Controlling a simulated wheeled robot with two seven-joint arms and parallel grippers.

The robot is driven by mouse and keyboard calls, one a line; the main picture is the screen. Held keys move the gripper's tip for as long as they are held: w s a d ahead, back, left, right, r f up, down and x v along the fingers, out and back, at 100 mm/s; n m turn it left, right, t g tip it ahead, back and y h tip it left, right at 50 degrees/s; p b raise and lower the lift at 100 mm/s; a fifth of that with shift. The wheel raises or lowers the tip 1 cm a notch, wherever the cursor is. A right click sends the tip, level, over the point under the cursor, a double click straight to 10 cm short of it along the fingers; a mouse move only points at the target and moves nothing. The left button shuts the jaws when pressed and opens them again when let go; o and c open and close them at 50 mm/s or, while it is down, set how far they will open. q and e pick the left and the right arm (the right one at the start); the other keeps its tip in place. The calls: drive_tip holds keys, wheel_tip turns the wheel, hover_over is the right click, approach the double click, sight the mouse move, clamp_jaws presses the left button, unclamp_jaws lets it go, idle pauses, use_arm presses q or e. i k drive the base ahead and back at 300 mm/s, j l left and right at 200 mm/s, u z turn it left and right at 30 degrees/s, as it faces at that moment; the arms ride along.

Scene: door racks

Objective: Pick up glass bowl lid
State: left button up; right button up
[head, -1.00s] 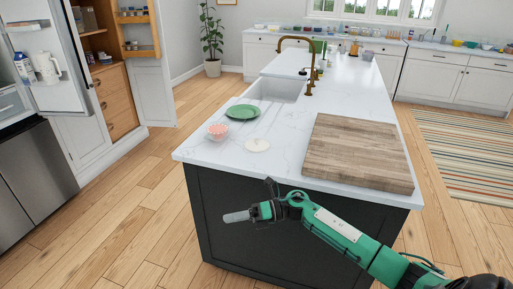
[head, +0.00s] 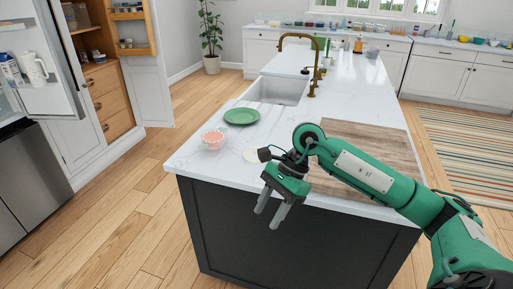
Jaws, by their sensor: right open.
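A pale, flat, round piece (head: 251,155), which looks like the lid, lies on the white island counter near its front edge. My right gripper partly covers its right side. A small glass bowl (head: 213,140) with pinkish contents stands to its left. My right gripper (head: 270,218) is open and empty, fingers pointing down in front of the counter's front edge, nearer to me than the lid. My left gripper is out of view.
A green plate (head: 241,115) lies behind the lid, before the sink (head: 279,90). A wooden cutting board (head: 390,143) covers the counter's right part, partly behind my right arm. A brass faucet (head: 312,62) rises beyond. An open fridge stands at left.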

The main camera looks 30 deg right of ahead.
sight(249, 155)
drive_tip(key=i+l, duration=1.3)
drive_tip(key=i, duration=0.1)
